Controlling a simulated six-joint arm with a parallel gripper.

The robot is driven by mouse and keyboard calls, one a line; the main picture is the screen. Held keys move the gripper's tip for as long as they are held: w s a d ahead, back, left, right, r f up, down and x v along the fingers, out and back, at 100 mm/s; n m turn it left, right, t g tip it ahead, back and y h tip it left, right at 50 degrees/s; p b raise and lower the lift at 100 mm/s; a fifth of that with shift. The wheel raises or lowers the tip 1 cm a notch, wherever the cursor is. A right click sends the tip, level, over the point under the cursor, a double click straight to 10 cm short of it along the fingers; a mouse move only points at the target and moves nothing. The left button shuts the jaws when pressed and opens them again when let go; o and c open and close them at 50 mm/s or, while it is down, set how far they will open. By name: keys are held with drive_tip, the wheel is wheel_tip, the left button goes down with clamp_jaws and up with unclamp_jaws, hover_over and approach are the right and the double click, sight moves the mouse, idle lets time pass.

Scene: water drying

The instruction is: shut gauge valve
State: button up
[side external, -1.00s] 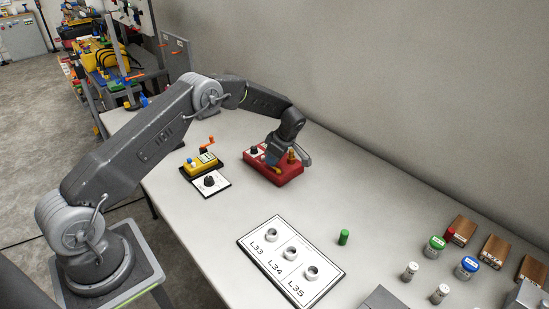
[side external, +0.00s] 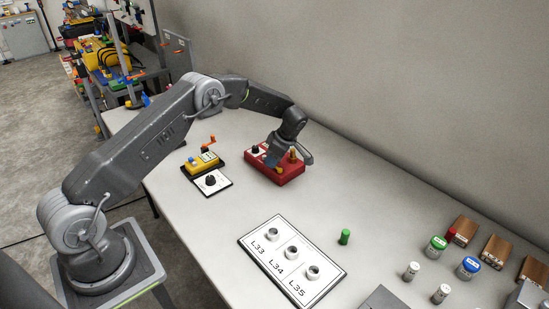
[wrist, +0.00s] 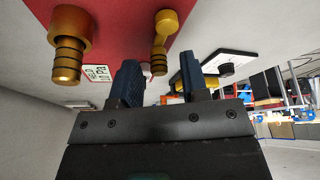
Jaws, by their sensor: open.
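The red box (side external: 288,177) stands on the table near the wall, with a dark knob (side external: 255,150) at its left end and a brass fitting (side external: 293,153) at its right. My gripper (side external: 272,161) is over its middle. In the wrist view, the red face (wrist: 115,20) carries a thick ribbed brass fitting (wrist: 68,50) and a slimmer brass valve with a rounded handle (wrist: 163,30). My open gripper (wrist: 160,63) has its two blue fingers apart, with the slim valve's lower end near the gap between them. I cannot tell whether they touch it.
A yellow device (side external: 202,163) with an orange crank and a white plate with a black knob (side external: 211,181) stand left of the red box. A labelled board (side external: 262,262), a green cylinder (side external: 344,237) and several capped bottles lie to the right. The wall is close behind.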

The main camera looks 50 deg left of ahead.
drive_tip(key=v, duration=1.3)
drive_tip(key=shift+r, duration=0.45)
drive_tip(key=shift+d, duration=0.1)
drive_tip(key=s+d+r+m+t+h, duration=0.1)
drive_tip(key=s+d+r+m+t, duration=0.15)
drive_tip(key=s+r+m, duration=0.55)
drive_tip(key=s+d+r+m+t+h, duration=0.1)
drive_tip(key=s+d+r+m, duration=0.25)
drive_tip(key=s+r, duration=0.5)
drive_tip(key=s+d+m+t+h, duration=0.1)
drive_tip(key=s+m, duration=0.4)
drive_tip(key=s, duration=0.5)
drive_tip(key=s+d+m+t+h, duration=0.1)
drive_tip(key=s+d+m+t, duration=0.2)
drive_tip(key=s, duration=0.7)
drive_tip(key=shift+d+f+m, duration=0.25)
drive_tip(key=shift+d+m, duration=0.7)
drive_tip(key=shift+m, duration=0.8)
